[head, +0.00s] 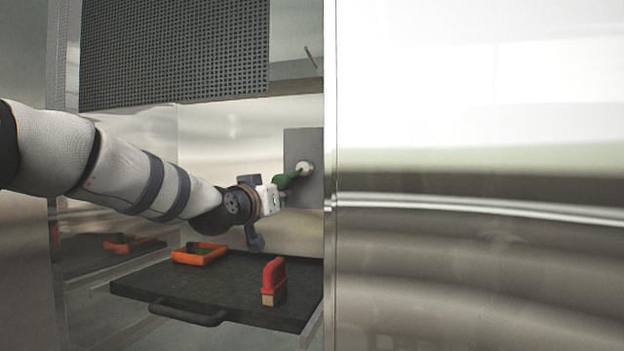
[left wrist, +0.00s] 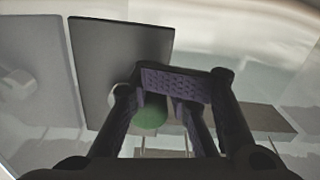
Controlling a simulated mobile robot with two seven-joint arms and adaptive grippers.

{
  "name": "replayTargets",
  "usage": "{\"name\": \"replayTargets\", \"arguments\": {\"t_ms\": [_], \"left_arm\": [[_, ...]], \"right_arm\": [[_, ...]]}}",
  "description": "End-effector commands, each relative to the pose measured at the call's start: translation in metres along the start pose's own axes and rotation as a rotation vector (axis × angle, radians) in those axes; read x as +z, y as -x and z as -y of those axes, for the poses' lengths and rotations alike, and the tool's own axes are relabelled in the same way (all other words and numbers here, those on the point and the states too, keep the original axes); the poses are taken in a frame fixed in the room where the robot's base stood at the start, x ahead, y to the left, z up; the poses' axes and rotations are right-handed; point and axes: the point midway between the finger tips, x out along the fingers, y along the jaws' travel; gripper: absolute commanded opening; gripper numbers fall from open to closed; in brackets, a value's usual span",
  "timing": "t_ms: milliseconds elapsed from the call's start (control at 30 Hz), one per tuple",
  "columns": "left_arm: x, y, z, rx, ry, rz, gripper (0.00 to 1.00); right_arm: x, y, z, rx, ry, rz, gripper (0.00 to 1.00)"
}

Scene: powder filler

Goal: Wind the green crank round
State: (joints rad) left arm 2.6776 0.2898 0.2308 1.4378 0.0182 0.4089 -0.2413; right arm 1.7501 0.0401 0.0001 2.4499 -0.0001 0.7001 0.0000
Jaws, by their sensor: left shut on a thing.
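The green crank (head: 287,181) sticks out from a white hub (head: 305,169) on a grey plate (head: 303,145) on the cabinet's back wall. My left gripper (head: 279,190) is at the crank's near end and is shut on it. In the left wrist view the green crank (left wrist: 151,113) shows between the fingers of my left gripper (left wrist: 165,105), in front of the grey plate (left wrist: 122,55). The fingers hide part of the crank. My right gripper is in neither view.
A black tray (head: 215,290) with a front handle lies below, bearing an orange open container (head: 199,254) and a red-handled brush (head: 273,282). A perforated dark panel (head: 175,50) hangs above. A large shiny metal panel (head: 480,200) closes off the right side.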

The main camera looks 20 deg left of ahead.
Motion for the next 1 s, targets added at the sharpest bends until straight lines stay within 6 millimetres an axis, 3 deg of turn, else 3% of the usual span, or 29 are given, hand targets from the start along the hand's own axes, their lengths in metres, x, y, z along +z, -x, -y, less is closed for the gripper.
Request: {"name": "replayTargets", "arguments": {"t_ms": [33,200,600,767,1000], "left_arm": [[-0.016,0.003,-0.005,0.003,-0.003,-0.015,0.00],[-0.035,0.006,-0.013,0.006,-0.003,-0.018,0.00],[-0.050,0.012,-0.024,0.013,-0.009,-0.020,0.00],[-0.046,0.012,-0.024,0.013,-0.008,-0.012,0.00],[-0.055,0.007,-0.011,0.007,-0.005,-0.012,0.00]], "right_arm": [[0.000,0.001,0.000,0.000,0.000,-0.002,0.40],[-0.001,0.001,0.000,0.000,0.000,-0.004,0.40],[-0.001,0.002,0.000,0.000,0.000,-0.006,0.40],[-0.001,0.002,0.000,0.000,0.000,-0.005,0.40],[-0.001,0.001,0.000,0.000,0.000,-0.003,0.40]]}}
